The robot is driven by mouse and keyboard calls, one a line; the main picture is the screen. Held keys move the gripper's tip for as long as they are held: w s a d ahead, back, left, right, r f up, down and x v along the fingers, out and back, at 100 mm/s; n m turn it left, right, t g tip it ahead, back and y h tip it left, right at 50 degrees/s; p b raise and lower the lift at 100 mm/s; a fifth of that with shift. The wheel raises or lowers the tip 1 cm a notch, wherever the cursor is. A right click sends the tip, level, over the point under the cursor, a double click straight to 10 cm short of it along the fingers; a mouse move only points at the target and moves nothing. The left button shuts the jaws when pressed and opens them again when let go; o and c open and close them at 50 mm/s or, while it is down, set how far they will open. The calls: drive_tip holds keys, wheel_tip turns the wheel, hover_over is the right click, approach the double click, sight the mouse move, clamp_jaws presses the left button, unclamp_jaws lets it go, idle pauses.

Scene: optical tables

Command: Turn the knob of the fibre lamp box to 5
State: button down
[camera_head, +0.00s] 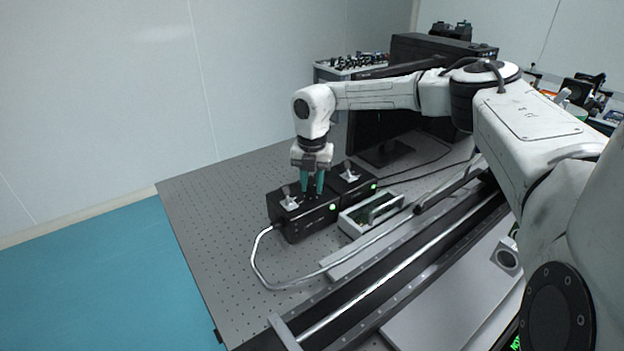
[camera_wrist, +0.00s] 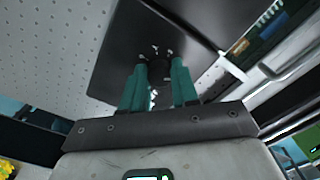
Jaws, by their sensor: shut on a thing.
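The fibre lamp box (camera_head: 302,226) is a black box on the perforated table, with a green light at its front and a grey flexible metal light guide (camera_head: 258,270) at its near end. My gripper (camera_head: 313,190) points down onto its top. In the wrist view the teal fingers of my gripper (camera_wrist: 159,76) stand either side of a dark knob (camera_wrist: 157,63) and are shut on it. White marks ring the knob on the black top (camera_wrist: 135,35). The fingers hide part of the knob and scale, and I cannot read the numbers or the pointer.
A second black box (camera_head: 352,186) with a lever on top and a green light stands just behind. A pale tray (camera_head: 350,228) lies to the right, then a long rail (camera_head: 400,270). The perforated table (camera_head: 205,215) is clear at the left.

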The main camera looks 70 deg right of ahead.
sight(312, 185)
drive_tip(key=m+p, duration=0.1)
drive_tip(key=m, duration=0.3)
drive_tip(key=shift+r+m+p, duration=0.15)
drive_tip(key=shift+m+p, duration=0.15)
drive_tip(key=m+p, duration=0.1)
drive_tip(key=m, duration=0.2)
drive_tip(key=shift+m+p, duration=0.3)
drive_tip(key=m+p, duration=0.2)
drive_tip(key=m, duration=0.2)
drive_tip(key=shift+m+p, duration=0.85)
drive_tip(key=shift+m, duration=0.55)
drive_tip(key=c, duration=0.8)
unclamp_jaws()
drive_tip(key=shift+c, duration=0.2)
wheel_tip(312, 185, up, 10)
drive_tip(key=b, duration=0.2)
drive_tip(key=shift+r, duration=0.25)
